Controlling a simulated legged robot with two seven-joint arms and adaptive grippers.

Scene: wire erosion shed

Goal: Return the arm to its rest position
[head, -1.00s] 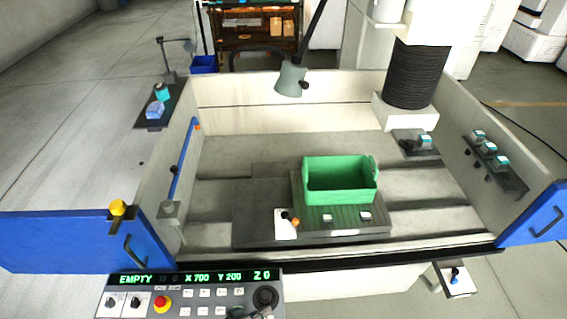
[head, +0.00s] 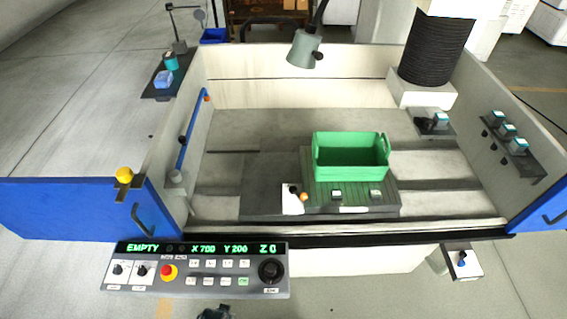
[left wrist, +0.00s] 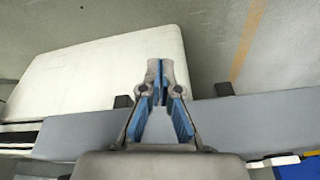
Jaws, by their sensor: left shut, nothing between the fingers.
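My left gripper (left wrist: 160,90) shows in the left wrist view with its blue-padded fingers closed together at the tips and nothing between them. In the head view, a dark tip at the bottom edge (head: 215,313) looks like part of my left gripper, below the control panel (head: 205,268) and apart from it. The rest of my left arm is out of the head view. My right gripper is in neither view.
A green bin (head: 350,170) stands on the slotted plate inside the open tank. The blue doors at left (head: 60,208) and right (head: 540,210) are swung outward. A lamp (head: 304,47) hangs over the tank. Floor is clear below the panel.

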